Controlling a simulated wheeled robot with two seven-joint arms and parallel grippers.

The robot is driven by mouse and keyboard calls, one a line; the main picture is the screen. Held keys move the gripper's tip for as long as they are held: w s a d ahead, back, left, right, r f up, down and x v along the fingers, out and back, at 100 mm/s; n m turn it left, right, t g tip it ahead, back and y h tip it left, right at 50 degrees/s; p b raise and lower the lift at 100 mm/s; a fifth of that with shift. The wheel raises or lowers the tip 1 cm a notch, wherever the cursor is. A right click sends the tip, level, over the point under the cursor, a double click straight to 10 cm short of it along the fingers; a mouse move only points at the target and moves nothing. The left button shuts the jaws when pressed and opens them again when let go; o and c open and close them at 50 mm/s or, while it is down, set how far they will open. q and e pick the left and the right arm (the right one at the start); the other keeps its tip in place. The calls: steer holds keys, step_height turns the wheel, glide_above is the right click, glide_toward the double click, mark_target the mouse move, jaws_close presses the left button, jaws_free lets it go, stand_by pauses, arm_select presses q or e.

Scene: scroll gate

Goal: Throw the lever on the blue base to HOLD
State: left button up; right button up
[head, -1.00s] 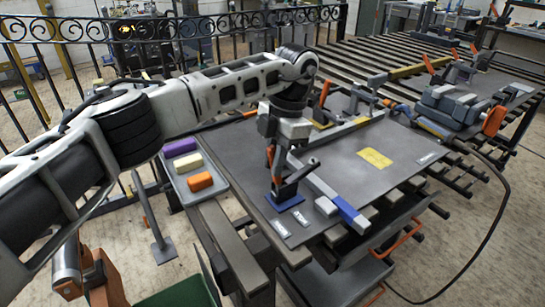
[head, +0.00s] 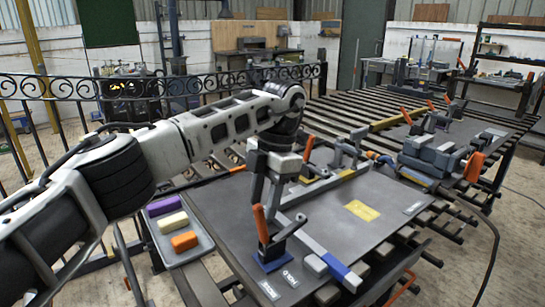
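The blue base (head: 272,261) sits near the front edge of the grey tabletop. A dark lever mechanism with an orange handle (head: 260,225) stands on it, the handle near upright and its top leaning slightly left. A label reading HOLD (head: 290,278) lies in front of the base, to the right of a second label (head: 268,290) that I cannot read. My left gripper (head: 267,204) points down right over the handle's upper end. The fingers are small and overlap the handle, so I cannot tell whether they grip it. My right gripper is not in view.
A tray with purple, cream and orange blocks (head: 184,242) is left of the table. A blue-ended bar (head: 340,270) lies right of the base. Clamps and a grey block fixture (head: 433,155) stand further back. The tabletop around the yellow patch (head: 361,210) is clear.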

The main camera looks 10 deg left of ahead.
arm_select(q)
steer(key=p+v, duration=0.3)
steer(key=v, duration=0.8)
steer(key=shift+r+p, duration=0.3)
steer(key=shift+p, duration=0.1)
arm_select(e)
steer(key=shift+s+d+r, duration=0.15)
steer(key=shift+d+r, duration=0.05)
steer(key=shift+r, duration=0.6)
arm_select(q)
steer(key=shift+d, duration=0.1)
